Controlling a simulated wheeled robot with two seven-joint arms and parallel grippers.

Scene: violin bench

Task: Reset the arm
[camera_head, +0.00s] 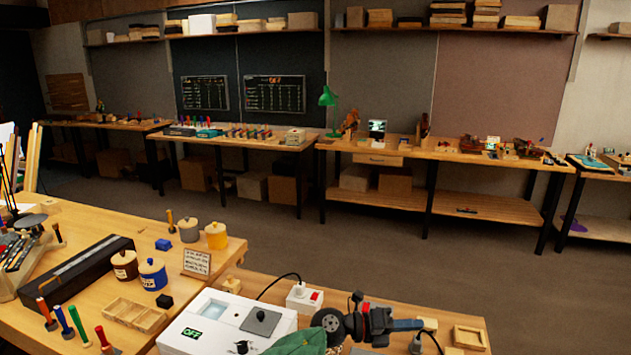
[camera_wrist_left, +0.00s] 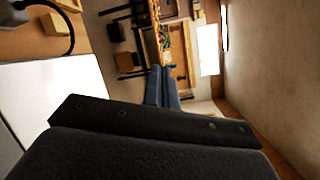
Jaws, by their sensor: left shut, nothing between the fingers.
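My left gripper (camera_head: 408,325) is at the bottom of the head view, to the right of centre, over the near bench. Its blue fingers are shut with nothing between them and point to the right. In the left wrist view the closed blue fingers (camera_wrist_left: 162,90) show beyond the dark gripper body. My right gripper is in neither view.
A white box with an OFF label (camera_head: 195,332) stands left of my gripper, near a white socket block with a red switch (camera_head: 303,297). A small wooden tray (camera_head: 470,337) lies to the right. Lidded pots, including a yellow one (camera_head: 216,236), stand further left.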

